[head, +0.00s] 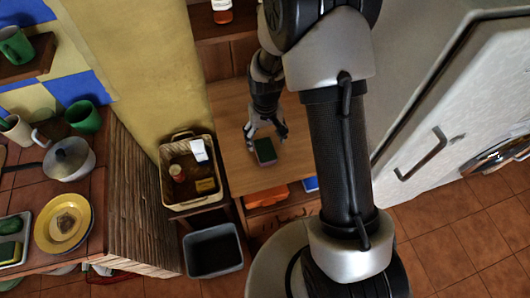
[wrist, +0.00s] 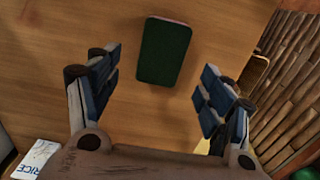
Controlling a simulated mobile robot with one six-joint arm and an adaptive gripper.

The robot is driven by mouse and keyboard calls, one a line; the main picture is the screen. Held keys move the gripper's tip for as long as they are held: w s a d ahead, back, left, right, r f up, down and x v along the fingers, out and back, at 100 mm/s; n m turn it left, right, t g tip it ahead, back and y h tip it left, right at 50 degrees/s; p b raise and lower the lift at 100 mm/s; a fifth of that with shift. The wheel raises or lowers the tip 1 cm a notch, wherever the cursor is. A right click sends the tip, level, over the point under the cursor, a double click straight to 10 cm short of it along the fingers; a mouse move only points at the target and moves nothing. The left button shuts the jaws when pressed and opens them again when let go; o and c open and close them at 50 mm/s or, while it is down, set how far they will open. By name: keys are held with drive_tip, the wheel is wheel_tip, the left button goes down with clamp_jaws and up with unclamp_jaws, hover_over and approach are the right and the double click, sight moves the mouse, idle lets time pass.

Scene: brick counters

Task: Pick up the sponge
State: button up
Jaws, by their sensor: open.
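The sponge (wrist: 164,50) lies flat on a wooden table (wrist: 60,45), with a dark green top and a thin pinkish edge. In the head view the sponge (head: 265,151) is near the table's front edge. My gripper (wrist: 155,88) is open and empty, its two fingers spread wider than the sponge. In the wrist view the sponge is ahead of the fingertips, roughly between their lines and apart from both. In the head view my gripper (head: 268,135) is just behind the sponge, above the table. Nothing hides the sponge's top.
A crate (head: 193,205) with several items stands left of the table. A grey bin (head: 213,252) is below it. Orange and blue things (head: 267,196) sit on a shelf under the tabletop. A white fridge (head: 455,120) is at right. The tabletop around the sponge is clear.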

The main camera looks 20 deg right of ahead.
sight(265, 149)
wheel_tip(265, 149, down, 7)
drive_tip(key=shift+s+a+r+b, duration=0.1)
drive_tip(key=shift+s+r+b, duration=0.1)
drive_tip(key=shift+b, duration=0.7)
drive_tip(key=shift+c, duration=0.5)
drive_tip(key=c, duration=0.8)
drive_tip(key=shift+c, duration=0.2)
drive_tip(key=shift+r, duration=0.1)
wheel_tip(265, 149, up, 20)
drive_tip(key=p, duration=0.4)
drive_tip(key=shift+p, duration=0.4)
